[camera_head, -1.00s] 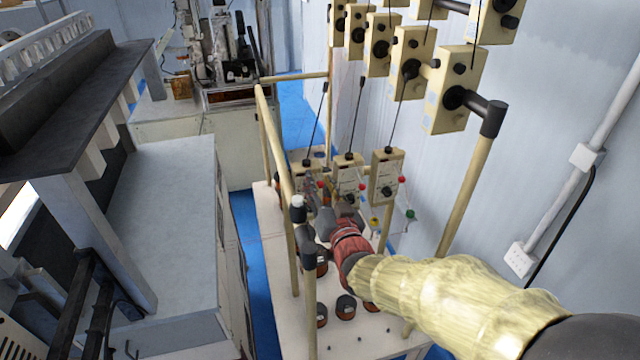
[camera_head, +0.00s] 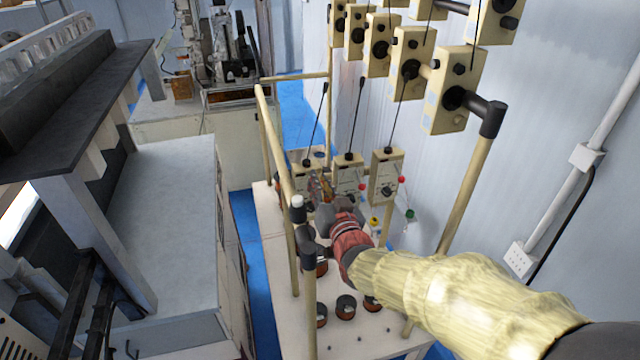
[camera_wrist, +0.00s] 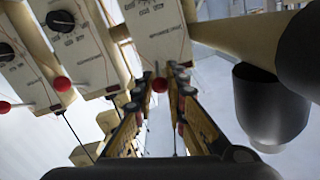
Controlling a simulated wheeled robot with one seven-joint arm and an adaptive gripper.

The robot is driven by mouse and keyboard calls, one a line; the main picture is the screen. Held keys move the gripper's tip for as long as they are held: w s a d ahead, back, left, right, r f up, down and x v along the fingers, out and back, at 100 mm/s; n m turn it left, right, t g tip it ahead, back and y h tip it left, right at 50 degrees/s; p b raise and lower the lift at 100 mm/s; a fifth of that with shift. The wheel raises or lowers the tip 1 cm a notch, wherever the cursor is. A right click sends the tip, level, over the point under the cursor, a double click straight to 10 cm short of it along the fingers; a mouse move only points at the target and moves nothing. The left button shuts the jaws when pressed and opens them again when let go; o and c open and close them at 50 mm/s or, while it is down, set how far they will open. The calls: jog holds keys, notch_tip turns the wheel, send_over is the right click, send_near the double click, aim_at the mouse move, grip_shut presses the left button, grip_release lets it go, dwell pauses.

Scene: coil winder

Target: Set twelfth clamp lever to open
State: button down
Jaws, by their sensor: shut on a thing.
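Cream tensioner boxes with black dials stand in a row; the nearest box (camera_head: 386,172) has a red-knobbed lever (camera_head: 402,180) at its side. More red knobs (camera_wrist: 62,84) show on the boxes to the left. I cannot tell which lever is the twelfth, nor the held lever's exact angle.
A cream rail frame (camera_head: 278,150) surrounds the white bench. Dark spools (camera_head: 346,306) stand on the bench below my arm. A higher row of cream boxes (camera_head: 411,62) hangs above right. A grey cylinder (camera_wrist: 272,105) is close on the right in the wrist view.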

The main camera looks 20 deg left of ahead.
jog(key=shift+w+r+g+h, duration=0.1)
jog(key=shift+r+g+h, duration=0.2)
jog(key=shift+g, duration=0.2)
jog(key=c, duration=1.8)
grip_release()
jog(key=shift+c, duration=0.2)
jog(key=shift+o, duration=0.2)
jog(key=v, duration=1.2)
jog(key=shift+a, duration=0.1)
